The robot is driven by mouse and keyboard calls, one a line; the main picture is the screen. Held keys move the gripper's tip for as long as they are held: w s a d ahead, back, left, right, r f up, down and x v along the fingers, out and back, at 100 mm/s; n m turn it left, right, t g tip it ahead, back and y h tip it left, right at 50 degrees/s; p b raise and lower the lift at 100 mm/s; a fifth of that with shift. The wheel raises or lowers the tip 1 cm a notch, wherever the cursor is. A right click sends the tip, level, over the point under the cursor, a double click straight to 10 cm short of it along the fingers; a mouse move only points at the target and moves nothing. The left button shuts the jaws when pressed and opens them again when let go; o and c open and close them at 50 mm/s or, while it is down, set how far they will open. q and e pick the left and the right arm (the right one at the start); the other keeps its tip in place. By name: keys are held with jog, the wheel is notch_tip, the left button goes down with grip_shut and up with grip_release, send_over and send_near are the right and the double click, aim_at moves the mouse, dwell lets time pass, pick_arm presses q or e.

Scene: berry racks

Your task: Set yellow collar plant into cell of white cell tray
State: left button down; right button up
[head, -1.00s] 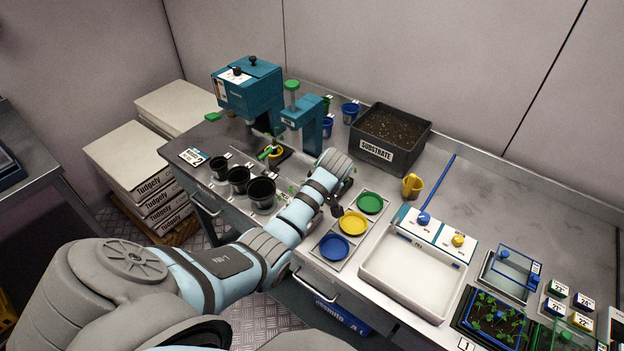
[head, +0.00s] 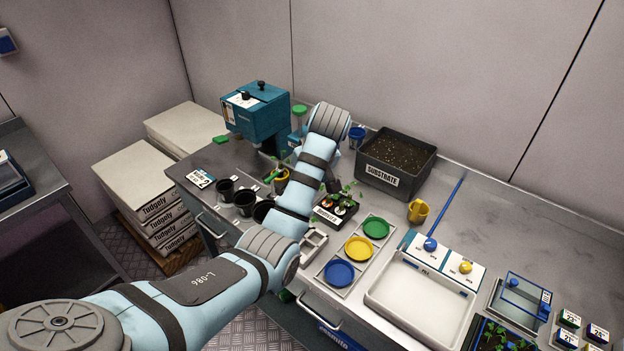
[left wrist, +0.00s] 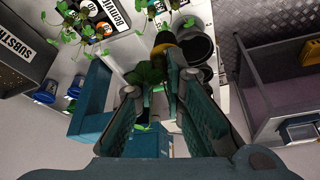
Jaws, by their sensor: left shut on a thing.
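The yellow collar plant is in my left gripper (left wrist: 158,68). In the left wrist view its green leaves (left wrist: 147,76) lie between the fingers, with the yellow collar (left wrist: 166,38) beyond. In the head view my left forearm and wrist hide most of that gripper. A yellow band (head: 281,177) with green above it shows left of the wrist; I cannot tell surely that it is the held plant. The white cell tray (head: 314,243) lies on the bench near its front edge, partly hidden by my arm. My right gripper is not in view.
A labelled black tray of seedlings (head: 337,208) is right of my arm. Black pots (head: 243,204) stand to the left, a teal machine (head: 255,112) behind. Yellow, blue and green dishes (head: 359,249), a substrate box (head: 393,160) and a white basin (head: 420,296) are further right.

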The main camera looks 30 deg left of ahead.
pick_arm(q)
jog(key=s+a+f+m+t+h, duration=0.2)
jog(key=s+a+f+m, duration=0.2)
jog(key=f+m, duration=0.3)
jog(key=d+r+m+h, duration=0.3)
jog(key=d+m+h, duration=0.15)
jog(key=m, duration=0.55)
jog(key=shift+m+g+y, duration=0.25)
jog(key=shift+m+g, duration=0.05)
jog(key=shift+m, duration=0.5)
jog(key=f+b, duration=0.1)
jog(key=f, duration=0.7)
jog(key=d+f+b, duration=0.1)
jog(key=f, duration=0.3)
jog(key=shift+w+f+b, duration=0.3)
jog(key=shift+w, duration=0.05)
jog(key=c, duration=1.6)
grip_release()
